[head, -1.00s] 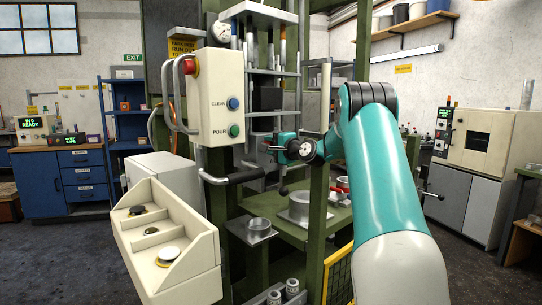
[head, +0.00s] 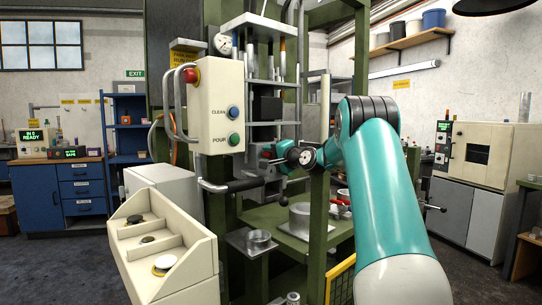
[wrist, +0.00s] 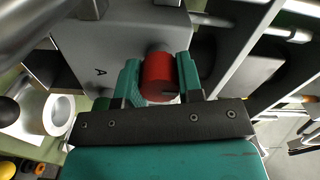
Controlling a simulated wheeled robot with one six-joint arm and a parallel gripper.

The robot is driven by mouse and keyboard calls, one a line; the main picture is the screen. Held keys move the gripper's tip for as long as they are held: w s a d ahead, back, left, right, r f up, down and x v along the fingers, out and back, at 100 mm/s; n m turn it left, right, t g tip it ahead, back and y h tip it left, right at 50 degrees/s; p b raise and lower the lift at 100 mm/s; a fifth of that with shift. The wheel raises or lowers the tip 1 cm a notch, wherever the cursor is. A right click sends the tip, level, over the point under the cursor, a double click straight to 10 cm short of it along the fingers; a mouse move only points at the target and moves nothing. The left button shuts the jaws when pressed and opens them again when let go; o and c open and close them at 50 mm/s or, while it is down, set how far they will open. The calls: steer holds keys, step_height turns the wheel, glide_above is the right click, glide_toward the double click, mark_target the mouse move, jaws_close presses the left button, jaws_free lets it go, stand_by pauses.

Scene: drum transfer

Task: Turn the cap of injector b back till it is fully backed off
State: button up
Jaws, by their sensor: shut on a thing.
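In the wrist view my gripper (wrist: 159,86) has its two teal fingers closed on either side of a red cylindrical cap (wrist: 158,72). The cap sits against a grey block (wrist: 120,42) that carries a letter A; no letter B is readable. In the head view my gripper (head: 268,160) reaches into the green-framed machine, just right of the cream button panel (head: 215,105). There the cap is too small or hidden to make out, and how far it is turned cannot be told.
A black-gripped handle (head: 235,185) runs below the panel. A green bench (head: 290,228) with a metal ring (head: 300,218) lies under my wrist. A cream sorting tray (head: 185,240) stands at the front left, and a green post stands close beside my wrist.

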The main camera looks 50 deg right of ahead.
steer(key=o, duration=0.9)
steer(key=shift+s, duration=0.1)
steer(key=s+b, duration=0.1)
steer(key=s, duration=0.4)
steer(key=s+a+b, duration=0.1)
steer(key=s+b, duration=0.1)
steer(key=s, duration=0.4)
steer(key=s+a+b, duration=0.1)
steer(key=s, duration=0.5)
steer(key=shift+s, duration=0.1)
